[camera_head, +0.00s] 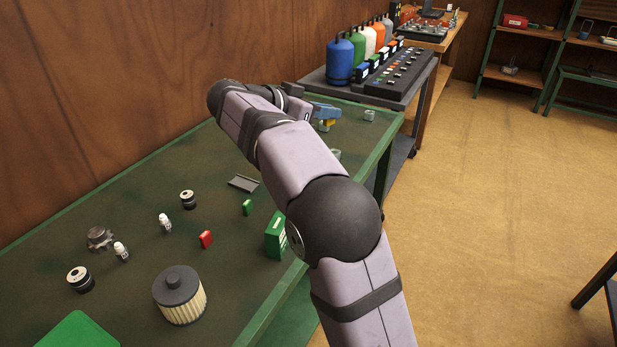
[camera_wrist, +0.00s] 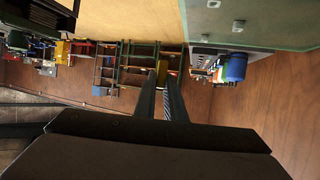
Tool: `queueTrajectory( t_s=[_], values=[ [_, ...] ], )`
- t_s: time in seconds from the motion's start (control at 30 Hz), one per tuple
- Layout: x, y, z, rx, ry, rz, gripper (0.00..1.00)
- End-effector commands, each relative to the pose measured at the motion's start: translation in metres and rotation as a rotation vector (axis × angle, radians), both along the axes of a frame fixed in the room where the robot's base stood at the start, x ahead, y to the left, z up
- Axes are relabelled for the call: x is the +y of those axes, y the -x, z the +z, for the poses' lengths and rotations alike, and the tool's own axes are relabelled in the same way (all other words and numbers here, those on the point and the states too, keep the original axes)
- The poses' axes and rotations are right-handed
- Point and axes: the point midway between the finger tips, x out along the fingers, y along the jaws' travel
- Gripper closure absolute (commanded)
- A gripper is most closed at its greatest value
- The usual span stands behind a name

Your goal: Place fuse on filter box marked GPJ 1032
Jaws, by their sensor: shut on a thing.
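My gripper shows in the wrist view (camera_wrist: 162,90), its two fingers shut on a small yellow piece (camera_wrist: 163,72), which may be the fuse. In the head view the gripper end is partly hidden by my arm, above the far right part of the green table; a blue and yellow shape (camera_head: 325,124) shows there. A green box with white marking (camera_head: 276,236) stands at the table's right edge, partly beside my arm; its print is too small to read. Which is marked GPJ 1032, I cannot tell.
A cream filter with a dark cap (camera_head: 180,296) stands at the front of the green table (camera_head: 130,200). White bottles, dark round parts and a gear lie to the left. A grey bench with coloured gas bottles (camera_head: 340,60) stands beyond. Bare tabletop lies between the items.

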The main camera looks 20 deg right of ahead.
Motion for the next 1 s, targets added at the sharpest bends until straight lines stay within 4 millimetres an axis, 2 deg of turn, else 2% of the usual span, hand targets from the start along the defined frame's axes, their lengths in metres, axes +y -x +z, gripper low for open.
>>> queueTrajectory(
  t_s=[0.1,0.37,0.5,0.77,1.0],
  values=[
    [0.004,0.000,-0.014,0.005,0.000,0.070,1.00],
    [0.022,-0.015,-0.057,0.003,0.000,0.224,1.00],
    [0.033,-0.027,-0.059,-0.001,-0.001,0.293,1.00],
    [0.037,-0.031,-0.063,0.001,0.001,0.319,1.00],
    [0.037,-0.030,-0.097,0.005,0.001,0.317,1.00]
  ],
)
